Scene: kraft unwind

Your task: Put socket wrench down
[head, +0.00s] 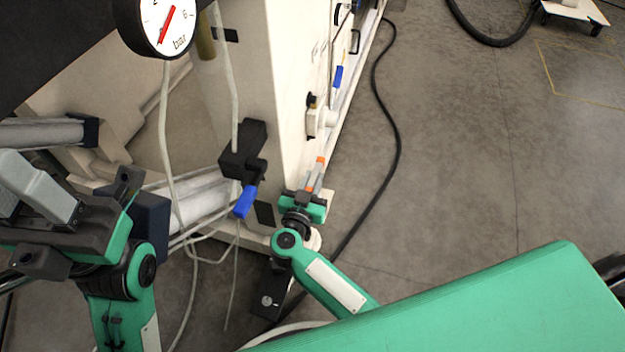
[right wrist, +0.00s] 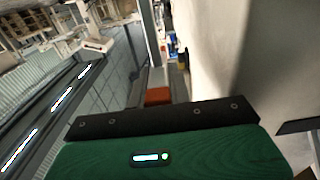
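I cannot make out a socket wrench in either view. My right gripper (head: 316,176) is low beside the cream machine's side panel, its narrow grey and orange end pointing up the picture, away from me. In the right wrist view its green housing with a black bar fills the bottom, and an orange block (right wrist: 158,95) shows just beyond the bar. Whether that block is a finger part or a held thing is unclear. My left gripper (head: 22,190) is at the left edge, with grey finger parts partly cut off. I see nothing clearly held in it.
The cream machine (head: 245,75) stands close to my right gripper. A pressure gauge (head: 167,25), hanging cables and a blue valve handle (head: 245,202) are near my left arm. A black hose (head: 390,130) lies on the floor. Open floor (head: 470,150) is to the right.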

